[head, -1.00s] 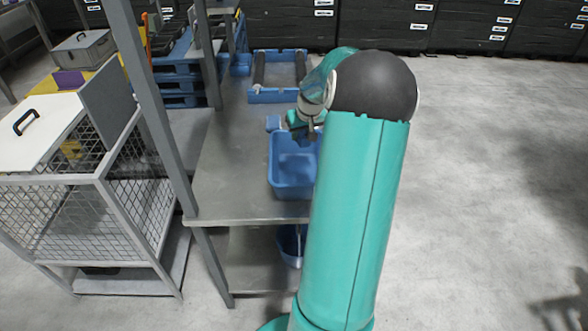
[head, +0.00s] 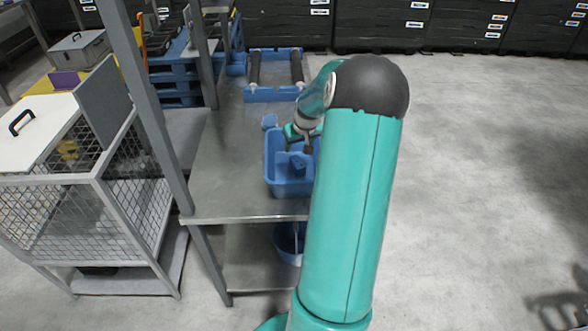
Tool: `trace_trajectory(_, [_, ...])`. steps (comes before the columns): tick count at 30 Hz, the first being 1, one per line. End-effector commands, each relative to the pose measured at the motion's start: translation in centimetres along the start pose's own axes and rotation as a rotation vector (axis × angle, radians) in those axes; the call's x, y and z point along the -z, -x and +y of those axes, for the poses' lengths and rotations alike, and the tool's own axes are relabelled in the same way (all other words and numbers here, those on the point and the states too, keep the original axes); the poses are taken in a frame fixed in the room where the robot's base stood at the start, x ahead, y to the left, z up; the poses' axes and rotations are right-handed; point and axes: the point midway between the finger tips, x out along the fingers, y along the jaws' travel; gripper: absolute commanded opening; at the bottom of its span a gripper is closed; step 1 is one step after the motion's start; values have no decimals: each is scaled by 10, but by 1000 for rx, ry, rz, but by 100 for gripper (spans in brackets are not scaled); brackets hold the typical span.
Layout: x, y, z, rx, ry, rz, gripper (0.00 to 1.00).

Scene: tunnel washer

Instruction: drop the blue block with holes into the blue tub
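The blue tub (head: 270,178) stands on the near part of the metal table, partly hidden on its right by my arm. A small darker blue piece (head: 298,163) shows inside the tub, under my gripper; it looks like the block, but its holes are too small to make out. My gripper (head: 301,144) hangs over the tub's far part, pointing down. Its dark fingers look spread apart, with the blue piece below them. Whether the piece lies on the tub's floor or is still falling is not clear.
Another small blue object (head: 270,121) sits just beyond the tub's far left corner. A blue frame with dark rollers (head: 273,95) lies at the table's far end. A grey post (head: 150,110) and a mesh cage cart (head: 70,215) stand left. A blue container (head: 287,243) sits on the lower shelf.

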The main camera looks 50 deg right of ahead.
Motion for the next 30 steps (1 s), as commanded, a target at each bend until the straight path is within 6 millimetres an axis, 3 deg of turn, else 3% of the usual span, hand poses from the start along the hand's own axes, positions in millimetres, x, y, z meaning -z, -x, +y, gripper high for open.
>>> trace_trajectory(11, [0, 11, 1, -2, 1, 2, 58])
trace_trajectory(24, [0, 101, 1, -4, -1, 3, 58])
trace_trajectory(30, [0, 131, 1, -2, 0, 1, 58])
